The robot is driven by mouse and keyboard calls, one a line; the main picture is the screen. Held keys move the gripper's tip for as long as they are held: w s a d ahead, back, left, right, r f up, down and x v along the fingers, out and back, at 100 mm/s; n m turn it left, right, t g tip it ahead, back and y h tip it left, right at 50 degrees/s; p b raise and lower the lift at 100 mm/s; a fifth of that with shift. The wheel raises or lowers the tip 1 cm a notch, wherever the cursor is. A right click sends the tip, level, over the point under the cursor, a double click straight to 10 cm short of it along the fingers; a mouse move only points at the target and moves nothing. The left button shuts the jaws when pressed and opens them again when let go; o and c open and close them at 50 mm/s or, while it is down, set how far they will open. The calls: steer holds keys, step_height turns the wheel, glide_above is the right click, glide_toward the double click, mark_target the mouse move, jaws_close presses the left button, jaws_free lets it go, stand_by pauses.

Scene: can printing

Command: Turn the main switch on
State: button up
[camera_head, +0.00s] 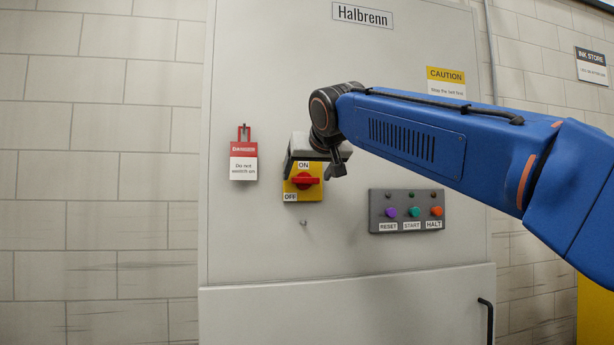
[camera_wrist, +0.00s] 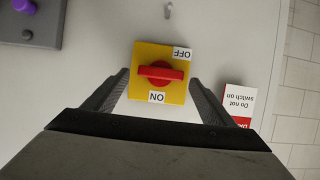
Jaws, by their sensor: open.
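The main switch is a red handle (camera_head: 306,181) on a yellow plate (camera_head: 291,190). The ON label (camera_head: 304,165) is at the top and the OFF label (camera_head: 290,197) at the lower left. The handle lies horizontally. In the wrist view the yellow plate (camera_wrist: 147,53) appears upside down, with the red handle (camera_wrist: 160,72) across it. My gripper (camera_head: 314,169) is open in front of the switch's upper part. In the wrist view its fingers (camera_wrist: 160,80) stand on either side of the plate, and nothing is held between them. Whether they touch the panel cannot be told.
A red and white danger tag (camera_head: 244,166), reading "Do not switch on", hangs left of the switch. A small hook (camera_head: 304,222) sits below the switch. A grey button box (camera_head: 380,211) with RESET, START and HALT is to the right. The lower cabinet (camera_head: 330,312) protrudes.

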steer(key=shift+x, duration=0.8)
steer(key=c, duration=1.1)
steer(key=shift+o, duration=0.2)
